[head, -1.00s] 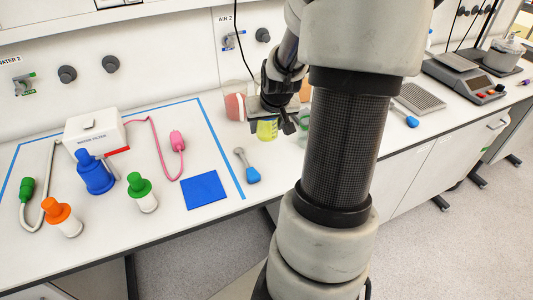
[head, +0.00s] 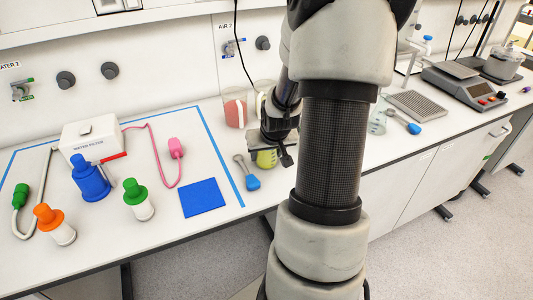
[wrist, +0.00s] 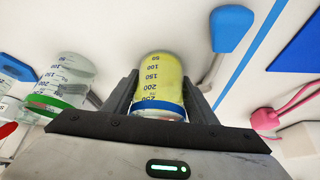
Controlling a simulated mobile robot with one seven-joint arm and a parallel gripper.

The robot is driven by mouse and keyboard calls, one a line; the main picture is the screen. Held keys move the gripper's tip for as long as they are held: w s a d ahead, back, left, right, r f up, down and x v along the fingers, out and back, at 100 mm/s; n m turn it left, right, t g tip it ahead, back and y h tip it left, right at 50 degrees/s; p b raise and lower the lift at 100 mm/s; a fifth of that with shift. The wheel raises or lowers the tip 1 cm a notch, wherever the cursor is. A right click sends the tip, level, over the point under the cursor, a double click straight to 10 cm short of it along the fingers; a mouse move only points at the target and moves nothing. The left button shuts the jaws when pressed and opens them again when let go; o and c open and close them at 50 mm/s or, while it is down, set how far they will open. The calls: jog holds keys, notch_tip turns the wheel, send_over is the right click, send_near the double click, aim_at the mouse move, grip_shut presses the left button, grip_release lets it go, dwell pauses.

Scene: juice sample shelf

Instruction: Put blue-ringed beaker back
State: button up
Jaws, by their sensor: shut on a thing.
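The blue-ringed beaker (wrist: 158,78) holds yellow liquid and sits between my gripper's fingers in the wrist view; its blue band is nearest the palm. My gripper (head: 270,151) is shut on it. In the head view the beaker's yellow lower part (head: 266,159) shows under the gripper, near the front of the bench, just right of a blue-handled spoon (head: 252,182). I cannot tell whether its base touches the bench. A green-ringed beaker (wrist: 65,80) stands to the left in the wrist view.
A beaker with red contents (head: 235,112) stands behind my gripper, left of another glass partly hidden by my arm. A blue square mat (head: 202,195) lies left of the spoon. Right of my arm are another blue-handled tool (head: 413,128) and a scale (head: 465,86).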

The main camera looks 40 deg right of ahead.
jog(key=o, duration=1.4)
jog(key=shift+f, duration=0.1)
jog(key=shift+s+r, duration=0.1)
jog(key=shift+r, duration=0.3)
jog(key=p+v, duration=0.6)
jog(key=v, duration=0.5)
jog(key=shift+s+r+p, duration=0.15)
jog(key=shift+r+p, duration=0.05)
jog(key=shift+p, duration=0.1)
